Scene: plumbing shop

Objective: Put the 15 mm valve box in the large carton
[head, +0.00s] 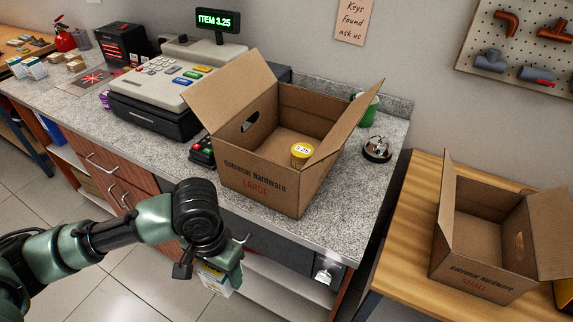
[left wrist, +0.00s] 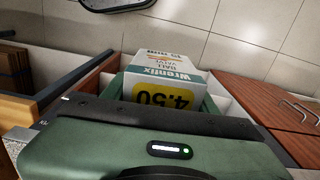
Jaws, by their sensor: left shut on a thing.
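The large carton (head: 240,186), brown and printed "LARGE", stands open on the grey counter with its flaps up. My right gripper is out of view.
A small carton (head: 470,270) stands open on the wooden table (head: 400,235) at right. A cash register (head: 160,100) and a card reader (head: 202,152) are left of the large carton. A green mug (head: 368,110) and a service bell (head: 377,149) are to its right.

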